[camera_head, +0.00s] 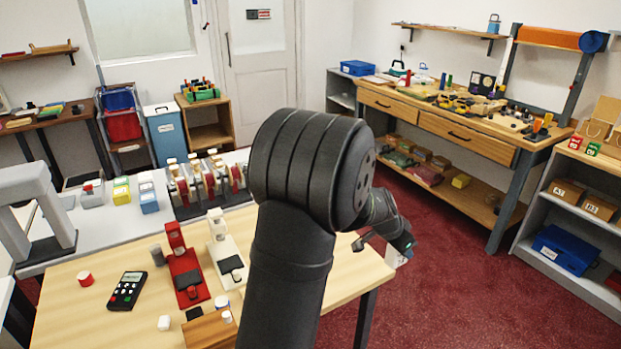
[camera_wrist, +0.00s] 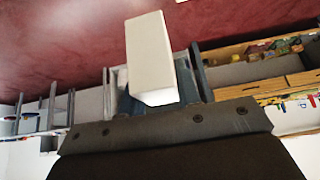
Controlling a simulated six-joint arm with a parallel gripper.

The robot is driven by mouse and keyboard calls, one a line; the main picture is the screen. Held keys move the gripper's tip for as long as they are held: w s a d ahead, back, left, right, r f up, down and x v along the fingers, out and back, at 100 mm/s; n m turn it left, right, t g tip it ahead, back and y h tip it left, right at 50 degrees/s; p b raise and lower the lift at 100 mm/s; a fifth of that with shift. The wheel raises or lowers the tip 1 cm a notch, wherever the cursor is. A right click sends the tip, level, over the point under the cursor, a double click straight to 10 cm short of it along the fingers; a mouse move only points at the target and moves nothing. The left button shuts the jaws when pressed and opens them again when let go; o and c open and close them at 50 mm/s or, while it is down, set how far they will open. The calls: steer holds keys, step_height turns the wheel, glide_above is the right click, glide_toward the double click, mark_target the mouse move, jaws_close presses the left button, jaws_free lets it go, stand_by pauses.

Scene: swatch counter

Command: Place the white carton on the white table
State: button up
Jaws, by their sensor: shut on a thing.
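My gripper (camera_head: 392,246) is to the right of my dark arm, beyond the right edge of the light wood table. It is shut on the white carton (camera_wrist: 150,55). In the wrist view the carton is a plain white block sticking out from the jaws. In the head view only a small white piece of the carton (camera_head: 394,260) shows below my gripper. The white table (camera_head: 105,227) stands at the left behind the wood table, far from the carton. My arm hides part of its right side.
The white table holds a rack of stamps (camera_head: 208,187), small tubs and a grey frame (camera_head: 38,200). The wood table (camera_head: 75,325) carries a calculator (camera_head: 126,290) and red and white stamp devices. A workbench (camera_head: 440,120) stands at right. Red floor lies open below my gripper.

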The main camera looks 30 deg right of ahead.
steer(key=w+a+n+t, duration=0.2)
steer(key=w+a+n, duration=0.1)
steer(key=w+a, duration=0.8)
steer(key=n+t+y, duration=0.5)
steer(key=n+y, duration=0.2)
steer(key=n, duration=0.8)
glide_above(163, 296)
step_height(163, 296, down, 7)
steer(key=shift+r, duration=0.1)
steer(key=shift+f, duration=1.95)
steer(key=shift+f, duration=0.1)
steer(key=o, duration=1)
